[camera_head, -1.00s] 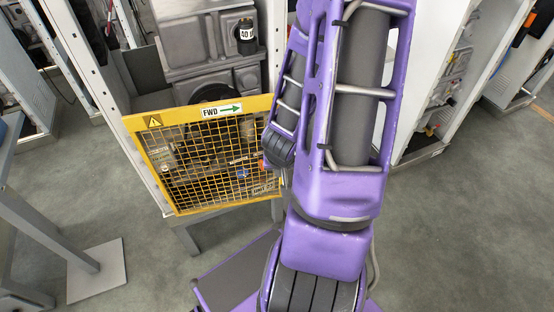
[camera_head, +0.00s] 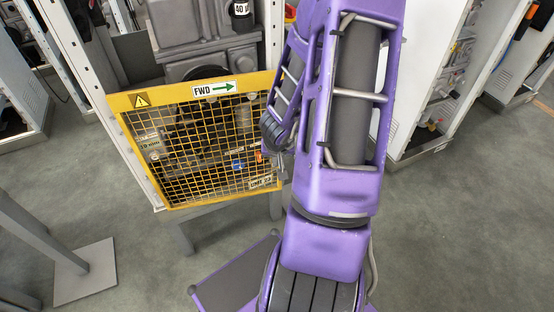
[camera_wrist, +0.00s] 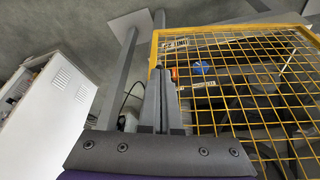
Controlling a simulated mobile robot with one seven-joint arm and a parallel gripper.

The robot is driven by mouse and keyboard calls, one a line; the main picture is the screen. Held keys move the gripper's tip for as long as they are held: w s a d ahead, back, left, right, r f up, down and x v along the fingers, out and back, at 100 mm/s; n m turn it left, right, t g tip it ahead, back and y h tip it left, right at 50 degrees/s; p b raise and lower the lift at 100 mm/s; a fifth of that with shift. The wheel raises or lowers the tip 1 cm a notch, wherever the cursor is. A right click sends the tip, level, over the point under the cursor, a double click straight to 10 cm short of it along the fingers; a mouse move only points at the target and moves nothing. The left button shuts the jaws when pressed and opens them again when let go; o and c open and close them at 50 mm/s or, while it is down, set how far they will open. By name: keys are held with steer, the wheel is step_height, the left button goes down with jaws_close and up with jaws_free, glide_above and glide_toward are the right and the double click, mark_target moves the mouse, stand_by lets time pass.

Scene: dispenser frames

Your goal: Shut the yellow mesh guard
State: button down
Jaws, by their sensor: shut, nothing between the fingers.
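The yellow mesh guard (camera_head: 200,140) is a square frame with wire mesh, a warning triangle and a FWD arrow label along its top bar. In the head view it stands in front of the grey machine, and its left edge is near the white post. I cannot tell how far it stands ajar. My gripper (camera_head: 279,164) is at the guard's right edge, partly hidden by my arm. In the wrist view my gripper (camera_wrist: 160,72) is shut and empty, its fingers overlapping the side bar of the guard (camera_wrist: 245,85). I cannot tell if they touch it.
The grey machine housing (camera_head: 188,22) is behind the guard. The white post (camera_head: 83,65) stands at its left. A white cabinet (camera_head: 425,80) is to the right of my arm. The floor at the lower right is clear.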

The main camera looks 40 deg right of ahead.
steer(key=shift+w+d, duration=0.35)
steer(key=shift+w, duration=0.1)
steer(key=w+d+n+p, duration=0.2)
steer(key=w+d+p, duration=0.2)
steer(key=w, duration=0.4)
steer(key=shift+d+r+n+y+p, duration=0.15)
steer(key=shift+d+n+y+p, duration=0.15)
steer(key=shift+y+p, duration=0.1)
steer(key=shift+w, duration=0.1)
